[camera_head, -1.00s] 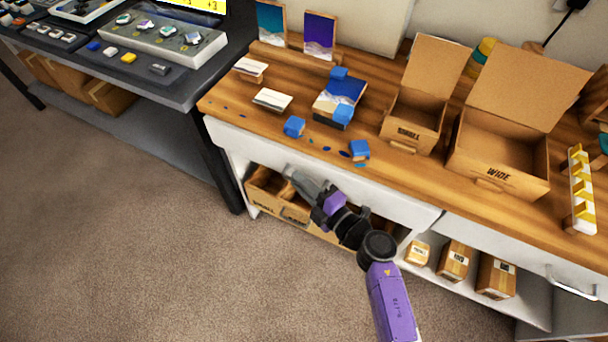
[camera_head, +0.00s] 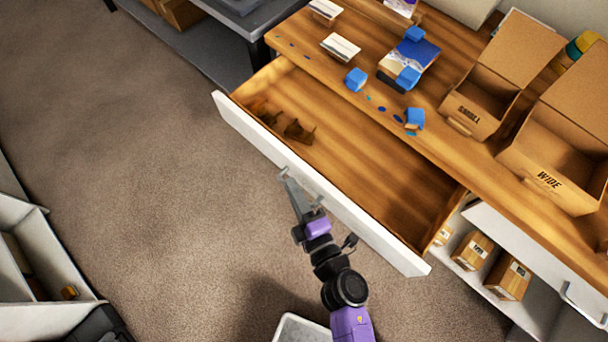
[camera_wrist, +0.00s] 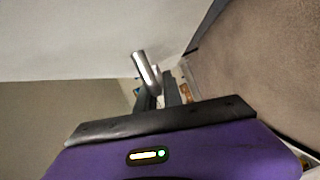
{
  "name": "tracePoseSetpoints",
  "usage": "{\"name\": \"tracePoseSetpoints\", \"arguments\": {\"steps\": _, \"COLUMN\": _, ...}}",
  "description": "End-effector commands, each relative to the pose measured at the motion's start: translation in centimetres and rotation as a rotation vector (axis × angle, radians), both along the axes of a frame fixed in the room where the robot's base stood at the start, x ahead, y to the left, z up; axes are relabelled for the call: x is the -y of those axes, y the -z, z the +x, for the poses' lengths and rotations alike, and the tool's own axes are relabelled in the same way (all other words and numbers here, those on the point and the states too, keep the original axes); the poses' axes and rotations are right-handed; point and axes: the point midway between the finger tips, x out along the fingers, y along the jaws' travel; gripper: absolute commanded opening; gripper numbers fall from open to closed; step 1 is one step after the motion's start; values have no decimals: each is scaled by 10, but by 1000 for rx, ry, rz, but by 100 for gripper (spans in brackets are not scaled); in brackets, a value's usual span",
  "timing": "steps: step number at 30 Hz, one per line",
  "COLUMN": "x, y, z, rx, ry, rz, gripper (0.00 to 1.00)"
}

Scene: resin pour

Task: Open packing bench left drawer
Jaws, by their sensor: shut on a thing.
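The packing bench (camera_head: 432,130) has a wooden top. Its left drawer (camera_head: 365,165) is pulled well out, and its wooden inside shows. A few small brown pieces (camera_head: 299,131) lie in the drawer's left part. My gripper (camera_head: 286,175) is at the outer side of the white drawer front (camera_head: 350,212), shut on the drawer handle (camera_head: 312,190). In the wrist view the metal handle bar (camera_wrist: 147,72) shows between the dark fingers, with the pale drawer front behind it. The fingers partly hide the handle.
On the bench top are blue blocks (camera_head: 356,79), a box marked SMALL (camera_head: 470,113) and a box marked WIDE (camera_head: 545,180). The right drawer (camera_head: 540,255) is closed. A grey-white bin (camera_head: 300,330) stands on the floor near my arm; white shelving (camera_head: 40,250) is at left.

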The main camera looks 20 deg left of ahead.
Motion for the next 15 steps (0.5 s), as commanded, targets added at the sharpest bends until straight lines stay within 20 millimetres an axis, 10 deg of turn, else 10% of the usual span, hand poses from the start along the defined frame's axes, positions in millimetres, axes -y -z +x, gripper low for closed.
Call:
{"name": "tracePoseSetpoints", "arguments": {"steps": 14, "x": -1, "y": 2, "z": -6, "rx": -3, "ry": 4, "rz": -2, "gripper": 0}}
{"name": "tracePoseSetpoints", "arguments": {"steps": 15, "x": -1, "y": 2, "z": -6, "rx": -3, "ry": 4, "rz": -2, "gripper": 13}}
